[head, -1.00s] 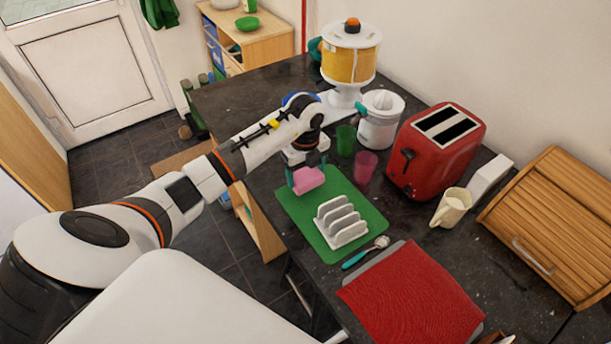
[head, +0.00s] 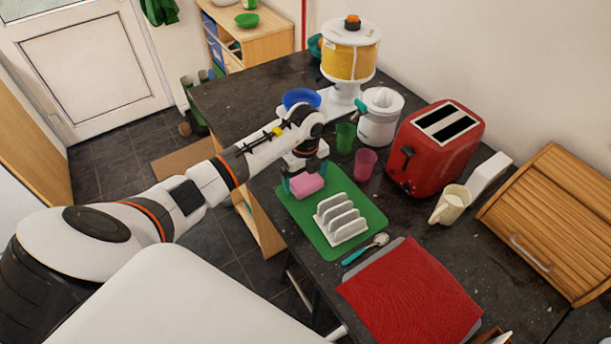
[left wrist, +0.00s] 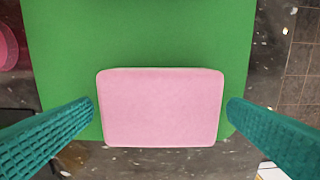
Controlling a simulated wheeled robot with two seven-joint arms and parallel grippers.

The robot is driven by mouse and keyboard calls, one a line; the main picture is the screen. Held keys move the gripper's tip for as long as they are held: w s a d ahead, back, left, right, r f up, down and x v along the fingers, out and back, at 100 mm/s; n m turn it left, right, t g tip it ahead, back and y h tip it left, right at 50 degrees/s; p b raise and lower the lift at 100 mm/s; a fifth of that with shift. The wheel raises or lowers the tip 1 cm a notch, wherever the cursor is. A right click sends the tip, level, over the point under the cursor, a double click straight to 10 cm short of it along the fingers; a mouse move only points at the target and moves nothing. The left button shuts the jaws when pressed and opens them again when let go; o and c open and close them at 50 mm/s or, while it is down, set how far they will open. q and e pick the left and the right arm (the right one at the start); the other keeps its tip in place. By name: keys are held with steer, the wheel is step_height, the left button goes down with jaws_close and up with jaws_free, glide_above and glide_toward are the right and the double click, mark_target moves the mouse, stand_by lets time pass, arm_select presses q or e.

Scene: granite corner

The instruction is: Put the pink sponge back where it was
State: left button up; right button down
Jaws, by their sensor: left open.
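The pink sponge (head: 307,185) is at the far left end of the green mat (head: 348,198) in the head view. In the left wrist view the sponge (left wrist: 161,107) lies flat between my two teal fingers, over the edge of the green mat (left wrist: 140,30). My left gripper (left wrist: 160,118) is open, with a gap between each finger and the sponge. In the head view my left gripper (head: 305,186) is right at the sponge and partly hides it. Whether the sponge rests fully on the mat is hard to tell. My right gripper is not in view.
A white toast rack (head: 341,220) stands on the mat. Green (head: 346,138) and pink (head: 365,164) cups and a red toaster (head: 437,150) stand behind it. The counter's left edge is close to the sponge.

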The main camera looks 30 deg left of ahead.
mark_target(305, 180)
arm_select(q)
steer(key=shift+r, duration=0.6)
step_height(305, 180, up, 11)
steer(key=b, duration=0.3)
steer(key=shift+b, duration=0.35)
